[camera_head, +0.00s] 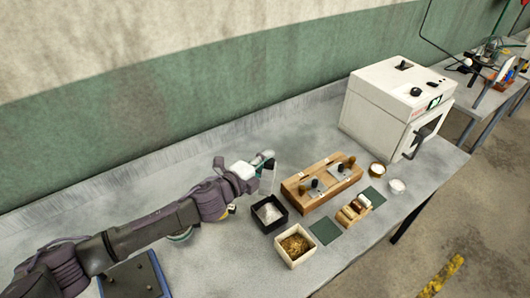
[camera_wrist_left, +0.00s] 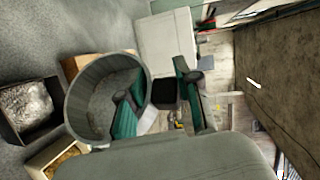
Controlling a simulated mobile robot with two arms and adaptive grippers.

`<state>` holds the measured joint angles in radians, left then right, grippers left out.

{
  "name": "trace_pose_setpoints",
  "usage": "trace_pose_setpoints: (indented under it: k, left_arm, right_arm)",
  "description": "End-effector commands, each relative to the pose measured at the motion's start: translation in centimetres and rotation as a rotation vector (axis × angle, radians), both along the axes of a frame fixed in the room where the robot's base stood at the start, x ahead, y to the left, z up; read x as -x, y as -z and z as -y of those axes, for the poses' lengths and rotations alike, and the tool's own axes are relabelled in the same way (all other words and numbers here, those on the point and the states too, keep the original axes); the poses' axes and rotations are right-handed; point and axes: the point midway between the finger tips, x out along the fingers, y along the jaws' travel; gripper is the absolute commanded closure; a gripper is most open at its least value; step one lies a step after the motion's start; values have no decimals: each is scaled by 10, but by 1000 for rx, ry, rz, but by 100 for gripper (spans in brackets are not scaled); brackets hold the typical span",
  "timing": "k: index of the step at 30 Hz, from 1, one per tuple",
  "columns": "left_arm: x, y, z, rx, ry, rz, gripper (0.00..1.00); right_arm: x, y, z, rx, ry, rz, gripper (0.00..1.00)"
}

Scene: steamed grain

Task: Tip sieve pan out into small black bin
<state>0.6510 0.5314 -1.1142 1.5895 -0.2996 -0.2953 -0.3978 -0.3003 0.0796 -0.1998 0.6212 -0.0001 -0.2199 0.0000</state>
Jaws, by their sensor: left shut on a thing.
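The sieve pan (camera_wrist_left: 78,105) shows in the left wrist view as a grey round rim with ribbed inner walls. In the head view it is a pale shape (camera_head: 267,181) tipped on its side. My left gripper (camera_head: 262,159) is shut on its wall, with one teal finger inside the ring in the left wrist view (camera_wrist_left: 158,98). The pan is above the table, beside the small black bin (camera_head: 283,221). The bin is square and has whitish, crumpled-looking matter inside; it also shows in the left wrist view (camera_wrist_left: 14,137). I cannot tell whether the pan holds anything. My right gripper is out of view.
A pale wooden box of brown grain (camera_head: 278,250) stands in front of the bin. A wooden rack (camera_head: 296,201), green mats (camera_head: 325,231), a small wooden stand (camera_head: 352,216) and small dishes (camera_head: 397,186) lie to the right. A white oven (camera_head: 378,105) stands behind.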

Motion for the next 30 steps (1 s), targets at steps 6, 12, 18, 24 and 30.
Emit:
trace_pose_setpoints:
  k: [6, 12, 18, 24, 30]
  left_arm:
    - [-2, -7, 0, -237, 3, 38, 100]
    - [-2, -8, 0, -337, 1, 46, 100]
    - [-1, -15, 2, -645, 3, 83, 100]
    - [-1, -16, 1, -866, 4, 103, 100]
    - [-1, -21, 2, -1057, 4, 127, 100]
  right_arm:
    - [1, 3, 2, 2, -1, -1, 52]
    - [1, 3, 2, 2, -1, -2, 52]
    - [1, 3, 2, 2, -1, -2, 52]
    - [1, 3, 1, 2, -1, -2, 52]
    - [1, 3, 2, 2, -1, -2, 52]
